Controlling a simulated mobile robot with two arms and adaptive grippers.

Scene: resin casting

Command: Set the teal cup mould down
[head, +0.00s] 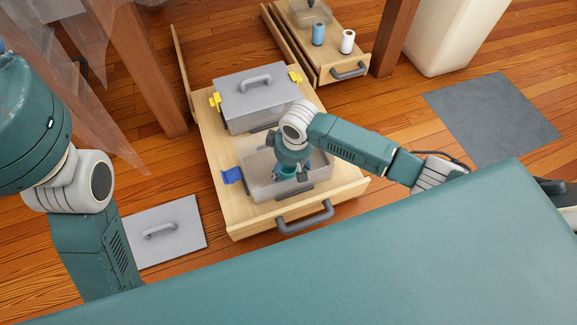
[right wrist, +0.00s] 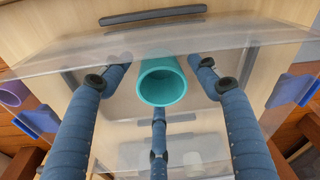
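The teal cup mould (right wrist: 162,80) shows in the right wrist view with its round open mouth toward the camera. It is over or inside the open clear-walled box (head: 258,190), which stands in the front of the pulled-out drawer. My right gripper (head: 291,172) reaches down into this box. In the right wrist view its fingers (right wrist: 161,64) are spread, with clear gaps between the side fingers and the cup. The middle finger ends close to the cup's near rim; I cannot tell whether it touches. In the head view the arm mostly hides the cup. My left gripper is out of view.
A lidded grey box (head: 240,105) with yellow latches stands behind in the same wooden drawer (head: 345,190). A grey lid (head: 185,215) lies on the floor at left. Another drawer holds a blue bottle (head: 318,34) and a white one (head: 348,41). A grey mat (head: 495,112) lies at right.

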